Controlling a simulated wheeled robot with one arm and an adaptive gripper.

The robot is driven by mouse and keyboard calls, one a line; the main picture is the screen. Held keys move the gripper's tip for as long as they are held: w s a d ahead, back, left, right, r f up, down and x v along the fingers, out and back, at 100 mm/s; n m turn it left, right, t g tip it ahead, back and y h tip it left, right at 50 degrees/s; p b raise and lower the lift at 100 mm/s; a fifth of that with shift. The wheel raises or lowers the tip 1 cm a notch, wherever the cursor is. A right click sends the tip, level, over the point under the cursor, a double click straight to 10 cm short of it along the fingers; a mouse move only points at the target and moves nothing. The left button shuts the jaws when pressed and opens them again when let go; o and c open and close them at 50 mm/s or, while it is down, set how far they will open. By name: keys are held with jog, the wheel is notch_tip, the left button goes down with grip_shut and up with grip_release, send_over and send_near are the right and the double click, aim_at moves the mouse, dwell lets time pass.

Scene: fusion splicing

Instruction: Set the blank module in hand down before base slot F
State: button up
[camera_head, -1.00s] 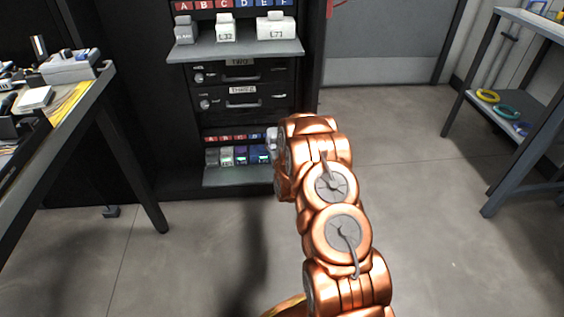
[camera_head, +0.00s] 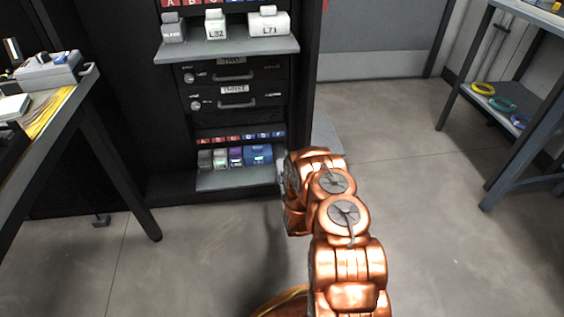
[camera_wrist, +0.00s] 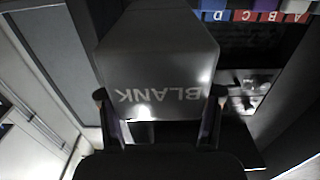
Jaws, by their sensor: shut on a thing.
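My gripper (camera_wrist: 158,100) is shut on a dark grey module, the blank module (camera_wrist: 155,60), whose BLANK label appears upside down in the wrist view. The module sits between the two fingers and fills the middle of that view. In the head view my copper arm reaches to the right end of the lower base shelf (camera_head: 232,182) and hides most of the gripper and module. The base slot label strip (camera_head: 240,137) runs above that shelf, with slot F at its right end. In the wrist view, labels A to D (camera_wrist: 265,16) show; F is hidden.
Several modules (camera_head: 235,157) stand on the base shelf left of my arm. The upper shelf (camera_head: 228,49) holds a BLANK module (camera_head: 173,28), L32 (camera_head: 215,25) and L71 (camera_head: 268,22). Drawers (camera_head: 235,90) lie between. Tables stand left (camera_head: 75,95) and right (camera_head: 530,95); the floor between is open.

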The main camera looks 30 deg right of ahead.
jog(key=b+x, duration=0.1)
jog(key=x, duration=0.3)
jog(key=f+b+x, duration=0.1)
jog(key=b+x, duration=0.1)
jog(key=x, duration=0.3)
jog(key=b+x, duration=0.1)
jog(key=x, duration=0.4)
jog(key=shift+s+d+f, duration=0.1)
jog(key=shift+f, duration=0.05)
jog(key=shift+f+b, duration=1.25)
jog(key=shift+f, duration=0.4)
jog(key=shift+f, duration=0.15)
jog(key=o, duration=1.3)
